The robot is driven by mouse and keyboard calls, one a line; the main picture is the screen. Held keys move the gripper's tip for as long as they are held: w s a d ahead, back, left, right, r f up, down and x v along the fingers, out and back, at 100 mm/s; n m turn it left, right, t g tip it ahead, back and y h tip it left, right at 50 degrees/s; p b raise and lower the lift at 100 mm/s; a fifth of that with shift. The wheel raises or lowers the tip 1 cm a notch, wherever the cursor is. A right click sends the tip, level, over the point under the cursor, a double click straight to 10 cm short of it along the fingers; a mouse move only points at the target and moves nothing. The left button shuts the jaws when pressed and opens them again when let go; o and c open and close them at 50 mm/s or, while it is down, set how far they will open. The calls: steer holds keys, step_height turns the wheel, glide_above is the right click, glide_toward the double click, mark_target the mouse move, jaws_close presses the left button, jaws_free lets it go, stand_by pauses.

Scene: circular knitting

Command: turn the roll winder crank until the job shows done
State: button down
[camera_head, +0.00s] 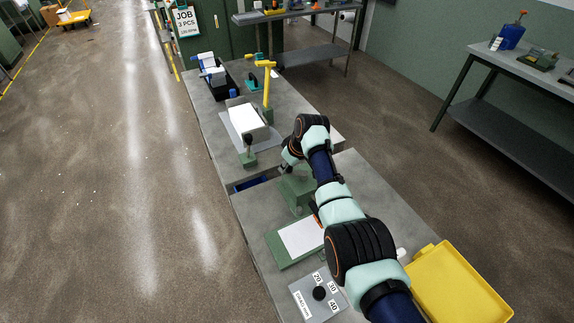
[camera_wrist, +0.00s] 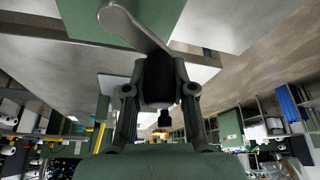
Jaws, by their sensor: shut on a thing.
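A green machine housing (camera_head: 297,190), which looks like the roll winder, stands on the near bench under my arm. In the wrist view a grey crank arm (camera_wrist: 135,25) comes down from the top to a dark handle (camera_wrist: 158,78). My gripper (camera_wrist: 158,95) is shut on this crank handle, one finger on each side. In the head view my gripper (camera_head: 288,163) is small and partly hidden by my wrist, and the crank is hard to make out there. A job sign (camera_head: 186,20) at the back reads "JOB 3 PCS", with a smaller line below; no done mark is readable.
A yellow tray (camera_head: 455,288) is at right. A yellow post (camera_head: 267,88), a black-knobbed lever (camera_head: 248,148) and a white sheet (camera_head: 245,119) occupy the farther bench.

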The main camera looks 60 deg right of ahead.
steer(key=n, duration=0.1)
steer(key=a+n+y, duration=0.1)
steer(key=shift+s+a+n, duration=0.1)
steer(key=shift+s+n, duration=0.15)
steer(key=shift+n, duration=0.05)
steer(key=s+a+n+y+b, duration=0.1)
steer(key=n+b, duration=0.1)
steer(key=n, duration=0.1)
steer(key=s+a+n+y+b, duration=0.1)
steer(key=n+b, duration=0.1)
steer(key=n, duration=0.1)
steer(key=s+n+g+y+b, duration=0.1)
steer(key=n+b, duration=0.1)
steer(key=n, duration=0.1)
steer(key=shift+s+a+f+b, duration=0.2)
steer(key=shift+a+f+b, duration=0.1)
steer(key=shift+a, duration=0.1)
steer(key=shift+s+a+r+n+g+y+b, duration=0.1)
steer(key=shift+s+r+n+g+y+b, duration=0.25)
steer(key=shift+n+b, duration=0.65)
steer(key=shift+f, duration=0.1)
steer(key=shift+s, duration=0.1)
